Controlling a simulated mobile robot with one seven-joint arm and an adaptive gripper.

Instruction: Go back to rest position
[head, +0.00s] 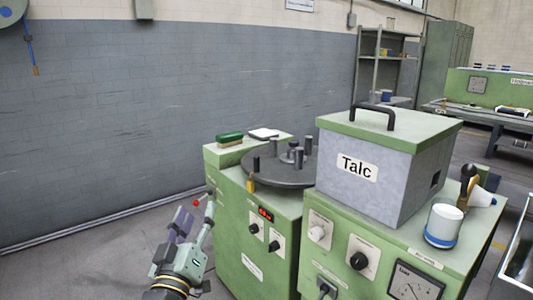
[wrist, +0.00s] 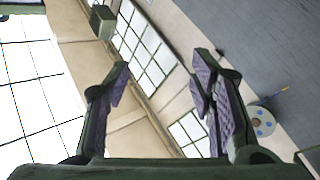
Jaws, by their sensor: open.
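My gripper (head: 188,222) is at the lower left of the centre in the head view, in front of and to the left of the green machine (head: 262,235). Its purple-padded fingers point upward. In the wrist view my gripper (wrist: 160,88) has its two fingers spread wide apart with nothing between them. Behind the fingers the wrist view shows windows and the upper wall. My gripper appears apart from the machines and holds nothing.
A dark round turntable (head: 275,172) with upright pegs tops the left machine, beside a green brush (head: 229,137). The Talc box (head: 385,165) and a white-blue container (head: 443,225) stand on the right machine. Floor (head: 80,255) at the left is clear.

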